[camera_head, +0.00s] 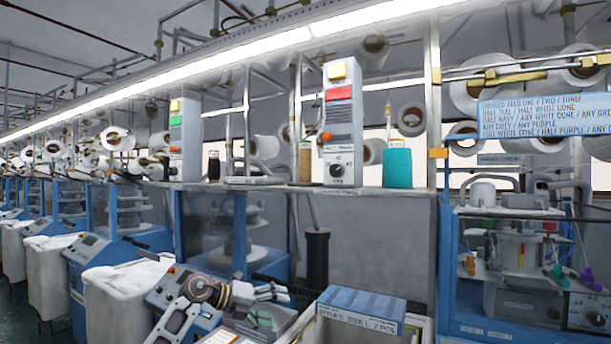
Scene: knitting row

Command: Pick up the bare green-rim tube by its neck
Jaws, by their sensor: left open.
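My left gripper (281,291) reaches in from the lower left, its fingers apart and pointing right. It hangs over a grey tray (283,318) at the bottom middle. A small green object (261,318) shows in that tray, just below the fingers and apart from them as far as I can tell. It is too small to tell whether it is the bare green-rim tube, and no neck is clear. Nothing shows between the fingers. My right gripper is out of view.
A bin (418,326) with a blue labelled box (362,305) stands right of the tray. A blue-framed machine (447,270) stands at right, white bins (120,300) at left.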

